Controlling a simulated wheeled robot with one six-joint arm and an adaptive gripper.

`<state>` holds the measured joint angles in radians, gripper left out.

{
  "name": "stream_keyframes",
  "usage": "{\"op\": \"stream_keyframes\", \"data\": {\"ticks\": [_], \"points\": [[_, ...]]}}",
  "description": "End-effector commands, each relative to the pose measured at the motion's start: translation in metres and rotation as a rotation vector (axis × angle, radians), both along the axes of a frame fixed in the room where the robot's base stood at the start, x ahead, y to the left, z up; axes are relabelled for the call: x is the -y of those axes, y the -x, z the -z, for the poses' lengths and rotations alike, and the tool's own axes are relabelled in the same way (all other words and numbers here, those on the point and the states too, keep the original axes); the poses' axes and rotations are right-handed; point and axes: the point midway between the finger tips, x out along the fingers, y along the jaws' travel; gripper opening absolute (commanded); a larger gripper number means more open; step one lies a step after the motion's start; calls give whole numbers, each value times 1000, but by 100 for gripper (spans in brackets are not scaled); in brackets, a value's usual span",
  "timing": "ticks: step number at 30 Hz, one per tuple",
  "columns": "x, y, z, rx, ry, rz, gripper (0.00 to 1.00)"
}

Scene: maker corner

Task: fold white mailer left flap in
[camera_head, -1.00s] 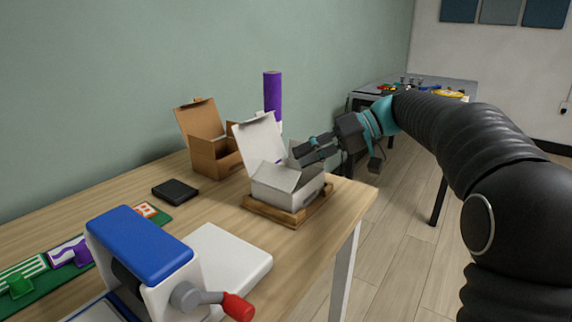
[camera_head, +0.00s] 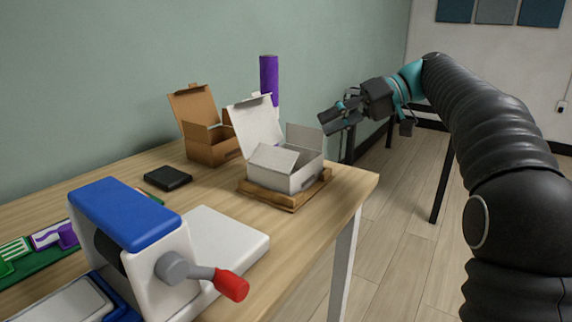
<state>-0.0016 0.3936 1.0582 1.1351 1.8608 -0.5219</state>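The white mailer (camera_head: 286,178) stands open on a wooden tray (camera_head: 291,203) on the table. Its lid (camera_head: 256,122) is raised at the back left. The near-left flap (camera_head: 274,157) slants up and inward over the opening, not flat. The other side flap (camera_head: 306,138) stands upright on the far right side. My gripper (camera_head: 328,120) is in the air above and to the right of the mailer, apart from it and seemingly empty. Its fingers are small and overlap in this view, so their opening is unclear.
An open brown box (camera_head: 208,145) and a purple roll (camera_head: 269,80) stand behind the mailer. A black pad (camera_head: 167,178) lies to the left. A blue and white machine with a red-handled crank (camera_head: 231,285) fills the near table. Free floor lies right of the table edge.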

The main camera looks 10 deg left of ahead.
Motion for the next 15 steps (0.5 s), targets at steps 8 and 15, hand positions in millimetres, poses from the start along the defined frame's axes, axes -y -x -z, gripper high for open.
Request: {"op": "stream_keyframes", "data": {"ticks": [8, 15], "points": [[10, 3, -1, 2, 7, -3, 28], [-18, 11, 13, 1, 6, -6, 28]]}}
